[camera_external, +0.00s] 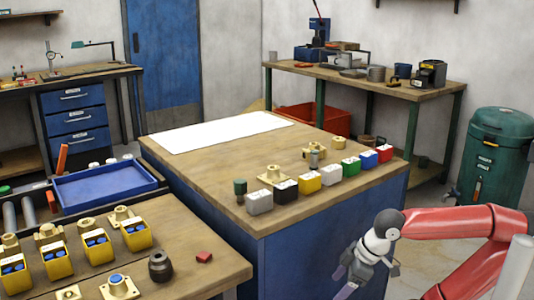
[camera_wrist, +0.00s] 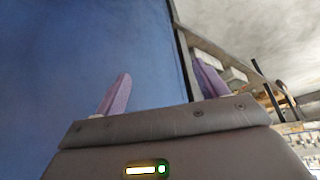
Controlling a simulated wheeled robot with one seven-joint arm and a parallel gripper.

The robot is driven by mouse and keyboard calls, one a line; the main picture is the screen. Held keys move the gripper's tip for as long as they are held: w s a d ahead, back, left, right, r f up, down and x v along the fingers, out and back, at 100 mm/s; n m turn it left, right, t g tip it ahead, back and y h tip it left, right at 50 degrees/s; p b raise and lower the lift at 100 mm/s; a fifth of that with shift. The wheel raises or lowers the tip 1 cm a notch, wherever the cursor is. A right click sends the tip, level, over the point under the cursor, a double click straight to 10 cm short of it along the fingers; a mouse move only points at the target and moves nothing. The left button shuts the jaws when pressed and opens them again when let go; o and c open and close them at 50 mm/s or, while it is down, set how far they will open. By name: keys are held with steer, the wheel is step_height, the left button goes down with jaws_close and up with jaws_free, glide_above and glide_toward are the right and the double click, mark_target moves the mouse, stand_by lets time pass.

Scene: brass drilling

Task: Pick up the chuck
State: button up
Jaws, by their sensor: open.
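A dark, stepped round piece (camera_external: 160,266) that looks like the chuck stands upright on the near-left wooden bench (camera_external: 215,272). My gripper (camera_external: 343,282) is low at the front right, beside the blue side of the central table and below its top. It is well to the right of the dark piece and apart from it. In the wrist view my gripper (camera_wrist: 163,85) shows two purple fingers spread apart with nothing between them. The wrist view faces the blue panel (camera_wrist: 80,60), and the chuck does not show there.
The central table (camera_external: 230,165) carries a white sheet (camera_external: 220,131), a row of coloured blocks and a dark green-topped piece (camera_external: 240,187). Yellow bins (camera_external: 97,252), brass parts and a small red block (camera_external: 204,257) share the near-left bench. A green bin (camera_external: 500,155) stands right.

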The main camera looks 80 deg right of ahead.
step_height(320, 180, up, 26)
steer(key=w, duration=0.3)
steer(key=w+a+r+p, duration=0.2)
steer(key=w+a, duration=0.1)
steer(key=w, duration=0.6)
steer(key=w+a+r+p, duration=0.1)
steer(key=w+a+r, duration=0.1)
steer(key=w, duration=0.7)
steer(key=p, duration=0.2)
glide_above(164, 257)
steer(key=s, duration=0.2)
step_height(164, 257, down, 7)
steer(key=shift+s+d+f, duration=0.1)
steer(key=shift+d+f, duration=0.05)
steer(key=shift+f, duration=1.6)
steer(key=x, duration=0.7)
steer(key=shift+a+f+b, duration=0.2)
steer(key=shift+f+b, duration=0.05)
steer(key=shift+b, duration=0.1)
steer(key=shift+c, duration=0.4)
